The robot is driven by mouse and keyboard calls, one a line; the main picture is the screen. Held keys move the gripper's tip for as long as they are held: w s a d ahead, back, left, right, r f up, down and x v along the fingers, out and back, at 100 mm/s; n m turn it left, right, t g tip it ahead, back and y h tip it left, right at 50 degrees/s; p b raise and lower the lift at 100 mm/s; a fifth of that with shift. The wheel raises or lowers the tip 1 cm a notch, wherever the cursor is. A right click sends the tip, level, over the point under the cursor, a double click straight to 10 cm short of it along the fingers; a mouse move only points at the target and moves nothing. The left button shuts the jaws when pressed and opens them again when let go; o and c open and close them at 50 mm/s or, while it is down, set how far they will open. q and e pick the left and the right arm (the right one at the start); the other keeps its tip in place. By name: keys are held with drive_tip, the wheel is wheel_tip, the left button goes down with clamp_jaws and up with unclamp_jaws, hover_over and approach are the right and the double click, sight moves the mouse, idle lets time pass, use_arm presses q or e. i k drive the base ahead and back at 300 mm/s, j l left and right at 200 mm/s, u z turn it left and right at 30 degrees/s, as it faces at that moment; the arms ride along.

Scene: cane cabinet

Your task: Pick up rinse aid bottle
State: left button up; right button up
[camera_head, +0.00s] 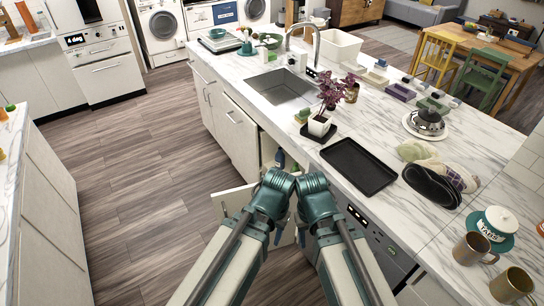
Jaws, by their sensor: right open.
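No rinse aid bottle can be made out for certain. A small dark blue shape (281,158) shows at the open cabinet (266,146) under the counter, just beyond my arms; I cannot tell whether it is a bottle. My two teal arms reach up from the bottom middle and hide much of the cabinet opening. My right gripper (299,232) is open, low between the arms and mostly hidden, with nothing visible in it. My left gripper is hidden behind its arm.
A white cabinet door (232,203) stands open left of my arms. A marble counter (390,140) above holds a sink (282,87), a potted purple plant (320,122), a black tray (358,167) and mugs (472,250). The wooden floor (140,180) on the left is clear.

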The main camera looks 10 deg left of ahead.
sight(280, 156)
drive_tip(key=i+j, duration=0.2)
drive_tip(key=j, duration=0.2)
drive_tip(key=i+j, duration=0.25)
drive_tip(key=j, duration=0.2)
drive_tip(key=i+j, duration=0.2)
drive_tip(key=j, duration=0.2)
drive_tip(key=i+j, duration=0.2)
drive_tip(key=j, duration=0.25)
drive_tip(key=i+j, duration=0.2)
drive_tip(key=j, duration=0.2)
drive_tip(key=i+j+z, duration=0.1)
drive_tip(key=j, duration=0.25)
drive_tip(key=i+j, duration=0.25)
drive_tip(key=j, duration=0.15)
drive_tip(key=z, duration=2.05)
